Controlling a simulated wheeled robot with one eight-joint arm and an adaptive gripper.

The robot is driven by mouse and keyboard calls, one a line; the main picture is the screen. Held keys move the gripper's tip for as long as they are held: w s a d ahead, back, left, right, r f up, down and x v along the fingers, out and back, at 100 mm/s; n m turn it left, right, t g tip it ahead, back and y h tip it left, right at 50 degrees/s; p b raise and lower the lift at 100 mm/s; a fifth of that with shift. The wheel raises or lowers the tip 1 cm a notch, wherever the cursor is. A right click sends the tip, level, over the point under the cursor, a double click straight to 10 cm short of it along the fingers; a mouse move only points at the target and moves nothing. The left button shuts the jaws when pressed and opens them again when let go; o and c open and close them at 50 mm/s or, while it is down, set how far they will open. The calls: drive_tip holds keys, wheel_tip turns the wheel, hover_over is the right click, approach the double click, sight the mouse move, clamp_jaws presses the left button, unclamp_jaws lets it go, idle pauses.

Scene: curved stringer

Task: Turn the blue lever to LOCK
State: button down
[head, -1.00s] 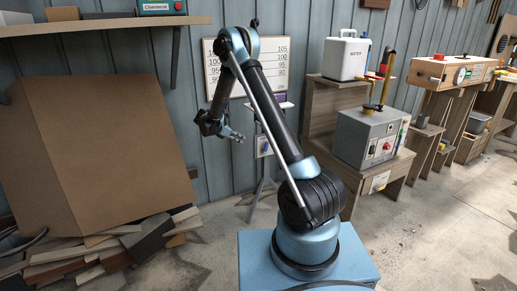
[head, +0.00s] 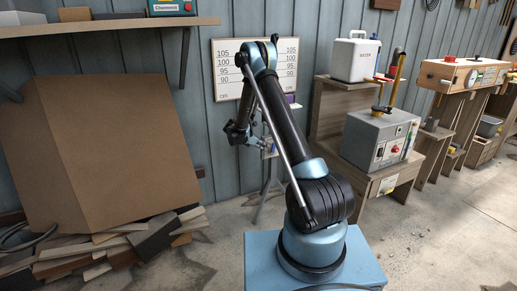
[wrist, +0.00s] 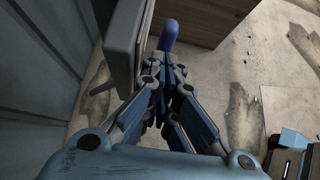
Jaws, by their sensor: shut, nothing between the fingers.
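The blue lever (wrist: 170,32) shows in the wrist view just beyond my fingers, as a rounded blue-violet bar beside the edge of a grey panel (wrist: 122,45). My gripper (wrist: 165,100) is shut and empty, its fingers together close to the lever's near end. I cannot tell whether they touch it. In the head view my gripper (head: 265,144) is at the small stand by the wall. The arm and gripper cover most of the panel there, so the lever and any LOCK marking cannot be read.
The stand's tripod leg (head: 266,205) reaches the floor behind my arm. A grey control box (head: 378,140) sits on a wooden bench to the right. A large brown board (head: 115,150) leans at the left above scrap wood (head: 100,248). A height chart (head: 228,62) hangs behind.

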drive_tip(key=shift+w+d+f, duration=0.15)
drive_tip(key=shift+w+d, duration=0.1)
drive_tip(key=shift+d, duration=0.3)
drive_tip(key=shift+w+d+r+g+y, duration=0.2)
drive_tip(key=shift+d+r+g+y, duration=0.15)
drive_tip(key=shift+d+y, duration=0.25)
drive_tip(key=shift+w+d+r, duration=0.2)
drive_tip(key=shift+w+d, duration=0.05)
drive_tip(key=shift+d, duration=0.3)
drive_tip(key=shift+a+r, duration=0.1)
drive_tip(key=shift+a, duration=0.05)
drive_tip(key=shift+s+a+r, duration=0.15)
drive_tip(key=shift+a, duration=0.1)
approach(269, 143)
drive_tip(key=s+r, duration=0.1)
drive_tip(key=s+a+r, duration=0.1)
drive_tip(key=s+r, duration=0.1)
drive_tip(key=shift+s+a+r, duration=0.25)
drive_tip(key=shift+a+r, duration=0.1)
